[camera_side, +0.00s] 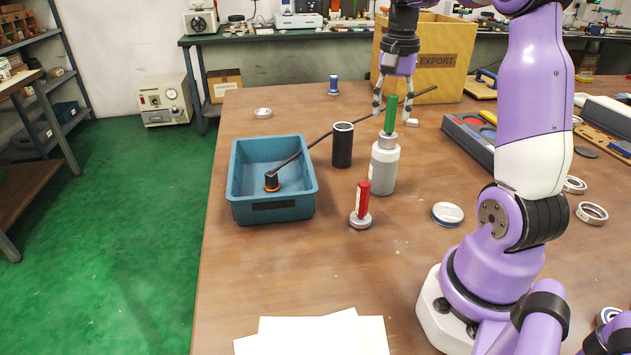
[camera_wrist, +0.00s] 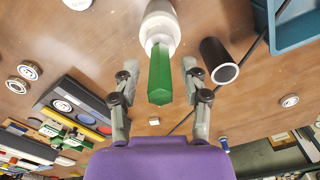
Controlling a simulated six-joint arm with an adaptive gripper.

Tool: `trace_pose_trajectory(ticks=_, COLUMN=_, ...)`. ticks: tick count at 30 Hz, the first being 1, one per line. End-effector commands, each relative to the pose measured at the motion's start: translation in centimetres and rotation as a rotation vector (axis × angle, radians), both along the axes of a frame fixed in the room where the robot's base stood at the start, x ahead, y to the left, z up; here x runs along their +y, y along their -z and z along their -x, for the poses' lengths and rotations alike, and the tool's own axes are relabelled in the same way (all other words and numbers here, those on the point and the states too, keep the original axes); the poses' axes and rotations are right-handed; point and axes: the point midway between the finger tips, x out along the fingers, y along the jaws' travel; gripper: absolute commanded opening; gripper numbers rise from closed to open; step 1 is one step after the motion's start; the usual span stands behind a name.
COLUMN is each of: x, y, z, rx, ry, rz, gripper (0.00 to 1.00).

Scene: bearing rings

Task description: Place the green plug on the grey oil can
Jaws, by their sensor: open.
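The green plug (camera_side: 391,114) stands upright with its grey base on top of the grey oil can (camera_side: 384,168). In the wrist view the green plug (camera_wrist: 160,76) points toward the camera, with the pale can (camera_wrist: 159,14) behind it. My gripper (camera_side: 392,117) is open around the plug, pointing down from above. In the wrist view my gripper (camera_wrist: 159,66) has one finger on each side of the plug, with a visible gap on both sides. How the plug's base sits in the can's mouth is hidden.
A red plug (camera_side: 362,196) stands in front of the can. A black cylinder (camera_side: 343,147) stands left of it, near a blue bin (camera_side: 240,194) holding a long dark rod (camera_side: 318,137). The rod reaches up behind the can. A cardboard box (camera_side: 440,70) stands behind.

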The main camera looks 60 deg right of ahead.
Motion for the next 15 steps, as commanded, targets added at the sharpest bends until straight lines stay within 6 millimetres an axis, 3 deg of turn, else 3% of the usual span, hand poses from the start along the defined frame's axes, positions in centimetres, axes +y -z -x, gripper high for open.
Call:
trace_pose_trajectory(ticks=7, x=-0.1, y=-6.1, z=-0.1, rx=-0.005, ry=0.000, rz=0.005, gripper=0.52)
trace_pose_trajectory(ticks=15, x=0.0, y=-9.7, z=0.0, rx=-0.001, ry=0.000, rz=0.002, gripper=0.52)
